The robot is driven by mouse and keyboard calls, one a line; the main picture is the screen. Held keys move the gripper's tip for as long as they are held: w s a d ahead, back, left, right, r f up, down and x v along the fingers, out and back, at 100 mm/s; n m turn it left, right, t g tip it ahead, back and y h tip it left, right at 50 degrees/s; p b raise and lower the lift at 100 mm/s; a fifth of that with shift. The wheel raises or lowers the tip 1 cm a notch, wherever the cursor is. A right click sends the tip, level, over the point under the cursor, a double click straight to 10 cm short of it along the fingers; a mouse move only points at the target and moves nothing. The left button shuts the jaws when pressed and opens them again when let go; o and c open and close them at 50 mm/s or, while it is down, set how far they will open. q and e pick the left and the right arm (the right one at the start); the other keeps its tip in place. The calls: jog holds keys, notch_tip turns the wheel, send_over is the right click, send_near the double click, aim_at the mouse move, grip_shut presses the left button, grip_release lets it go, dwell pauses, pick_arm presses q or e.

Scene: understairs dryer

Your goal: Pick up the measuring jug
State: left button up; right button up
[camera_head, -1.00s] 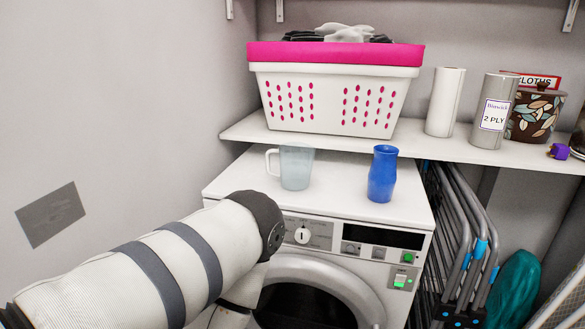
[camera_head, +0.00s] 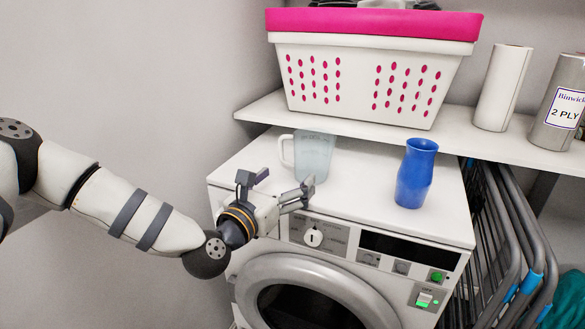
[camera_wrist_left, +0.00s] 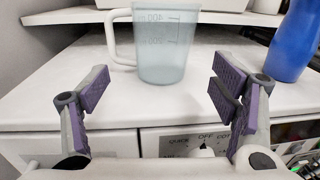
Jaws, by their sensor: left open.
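The measuring jug (camera_head: 314,156) is a translucent pale blue jug with a white handle on its left side. It stands upright on the white top of the dryer (camera_head: 330,193), below the shelf edge. In the left wrist view the jug (camera_wrist_left: 165,42) is straight ahead, beyond the fingertips, with its graduation marks showing. My left gripper (camera_head: 282,185) is open and empty at the dryer's front edge, in front of the jug and apart from it. Its purple-padded fingers are spread wide in the left wrist view (camera_wrist_left: 165,90). My right gripper is not in view.
A blue vase (camera_head: 415,175) stands right of the jug on the dryer top. A shelf (camera_head: 460,135) behind holds a white and pink laundry basket (camera_head: 365,80) and paper rolls (camera_head: 503,88). Folded metal racks (camera_head: 505,225) stand right of the dryer. A grey wall is left.

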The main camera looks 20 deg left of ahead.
aim_at(311, 158)
pick_arm(q)
jog(key=w, duration=0.3)
jog(key=w+d, duration=0.1)
jog(key=w, duration=0.3)
jog(key=w+d, duration=0.1)
jog(key=w, duration=0.3)
jog(key=shift+w, duration=0.2)
jog(key=c, duration=1)
